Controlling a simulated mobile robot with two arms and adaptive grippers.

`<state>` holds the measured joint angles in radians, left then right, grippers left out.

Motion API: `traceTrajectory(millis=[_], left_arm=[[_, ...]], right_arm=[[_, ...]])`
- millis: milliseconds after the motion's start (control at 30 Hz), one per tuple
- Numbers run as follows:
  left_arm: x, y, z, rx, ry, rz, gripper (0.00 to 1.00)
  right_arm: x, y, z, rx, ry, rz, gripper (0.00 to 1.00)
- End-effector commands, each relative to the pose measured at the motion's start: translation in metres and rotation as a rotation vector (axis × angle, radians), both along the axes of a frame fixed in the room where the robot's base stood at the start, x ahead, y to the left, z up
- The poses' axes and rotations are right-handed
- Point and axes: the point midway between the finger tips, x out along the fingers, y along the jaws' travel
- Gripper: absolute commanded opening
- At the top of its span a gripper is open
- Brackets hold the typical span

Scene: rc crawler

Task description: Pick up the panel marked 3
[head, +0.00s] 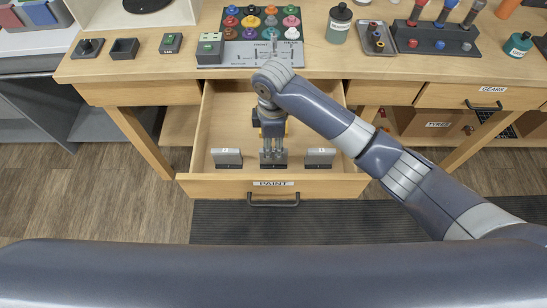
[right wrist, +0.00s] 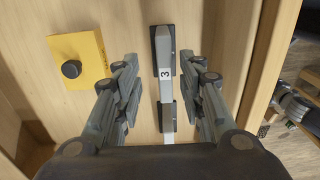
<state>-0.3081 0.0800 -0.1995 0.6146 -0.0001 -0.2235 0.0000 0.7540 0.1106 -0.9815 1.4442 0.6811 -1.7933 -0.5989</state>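The panel marked 3 (right wrist: 166,88) shows in the right wrist view as a narrow grey bar with a white "3" label and dark blocks. In the head view it is mostly hidden under my right gripper (head: 272,152), inside the open drawer. My right gripper points down into the drawer. In the right wrist view its fingers (right wrist: 163,98) are spread, one on each side of the panel, with visible gaps. My left gripper is not in view.
The open drawer (head: 215,188) labelled PAINT holds similar grey panels at left (head: 227,158) and right (head: 320,157). A yellow block (right wrist: 85,58) with a black knob lies left of the fingers. The workbench (head: 120,65) above holds a paint tray, bottles and tools.

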Motion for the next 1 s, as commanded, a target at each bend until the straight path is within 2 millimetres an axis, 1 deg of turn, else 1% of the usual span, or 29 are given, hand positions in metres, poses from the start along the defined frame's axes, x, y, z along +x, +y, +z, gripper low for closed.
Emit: traceTrajectory(millis=[33, 100, 200, 267, 367, 433, 500, 633, 800, 967, 1000], left_arm=[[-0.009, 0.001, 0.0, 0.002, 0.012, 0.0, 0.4], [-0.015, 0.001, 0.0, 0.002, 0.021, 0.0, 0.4], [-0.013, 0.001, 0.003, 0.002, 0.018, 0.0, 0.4], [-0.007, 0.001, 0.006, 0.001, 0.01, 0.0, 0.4], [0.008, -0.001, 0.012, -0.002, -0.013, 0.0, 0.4], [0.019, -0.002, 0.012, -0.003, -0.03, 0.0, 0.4], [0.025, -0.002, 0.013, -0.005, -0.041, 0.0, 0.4], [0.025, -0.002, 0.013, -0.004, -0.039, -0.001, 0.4], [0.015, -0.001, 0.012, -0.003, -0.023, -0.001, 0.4], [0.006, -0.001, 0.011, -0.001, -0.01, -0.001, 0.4], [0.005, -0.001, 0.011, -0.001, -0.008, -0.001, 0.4]], right_arm=[[-0.001, 0.0, -0.006, 0.0, 0.001, 0.0, 0.37], [-0.001, 0.0, -0.01, 0.0, 0.001, 0.001, 0.37], [-0.002, -0.001, -0.017, -0.001, 0.001, 0.0, 0.37], [-0.005, -0.001, -0.024, -0.002, 0.002, 0.0, 0.37], [-0.009, -0.001, -0.04, -0.001, 0.003, -0.001, 0.37], [-0.009, -0.001, -0.051, -0.002, 0.001, -0.001, 0.37], [-0.008, -0.001, -0.058, -0.001, 0.0, 0.0, 0.37], [-0.008, -0.001, -0.064, 0.0, -0.002, 0.001, 0.37], [-0.008, -0.001, -0.064, 0.0, -0.002, 0.001, 0.37], [-0.008, -0.001, -0.064, 0.0, -0.002, 0.0, 0.0], [-0.008, -0.001, -0.064, 0.0, -0.001, 0.0, 0.0]])
